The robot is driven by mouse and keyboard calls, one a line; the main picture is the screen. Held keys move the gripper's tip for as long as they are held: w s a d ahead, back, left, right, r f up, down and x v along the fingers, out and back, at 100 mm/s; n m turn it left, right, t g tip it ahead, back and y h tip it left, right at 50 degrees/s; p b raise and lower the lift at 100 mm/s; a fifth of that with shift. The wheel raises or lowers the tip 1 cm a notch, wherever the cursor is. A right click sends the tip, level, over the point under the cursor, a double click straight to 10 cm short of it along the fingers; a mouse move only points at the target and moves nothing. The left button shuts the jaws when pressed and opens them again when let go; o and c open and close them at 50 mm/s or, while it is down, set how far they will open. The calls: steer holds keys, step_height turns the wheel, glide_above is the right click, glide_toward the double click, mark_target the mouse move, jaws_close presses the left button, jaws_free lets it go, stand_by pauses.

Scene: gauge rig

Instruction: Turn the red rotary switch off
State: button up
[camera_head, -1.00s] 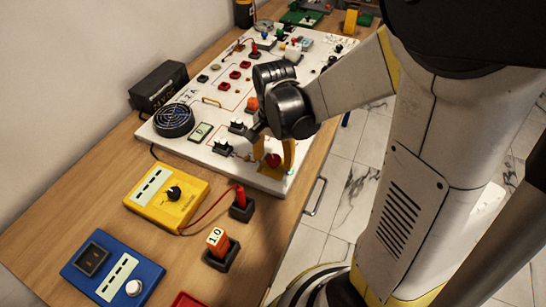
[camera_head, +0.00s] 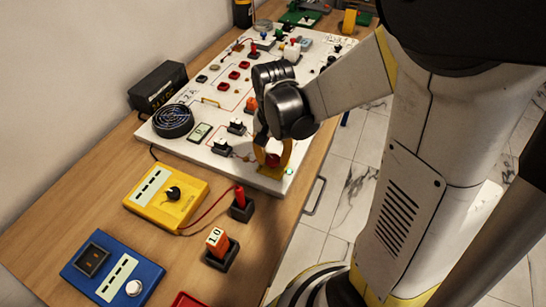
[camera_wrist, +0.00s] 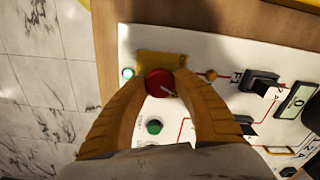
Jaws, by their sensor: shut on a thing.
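The red rotary switch (camera_wrist: 160,83) is a round red knob on a yellow plate (camera_wrist: 160,61) near the edge of the white panel (camera_wrist: 215,44). In the head view the red knob (camera_head: 273,160) shows partly, at the panel's front corner, with my yellow fingers around it. My gripper (camera_wrist: 161,86) is shut on the knob, with one curved finger on each side. A small pale mark shows on the knob's lower right in the wrist view.
A small lit greenish lamp (camera_wrist: 127,73) and a green button (camera_wrist: 154,127) lie close to the knob. Black switches (camera_wrist: 259,83) and a display (camera_wrist: 296,100) stand to the right. On the wooden table are a yellow meter (camera_head: 166,195) and a blue box (camera_head: 112,270).

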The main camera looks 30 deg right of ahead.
steer(key=n, duration=1.1)
steer(key=shift+n, duration=1.9)
steer(key=o, duration=1.2)
steer(key=shift+o, duration=0.2)
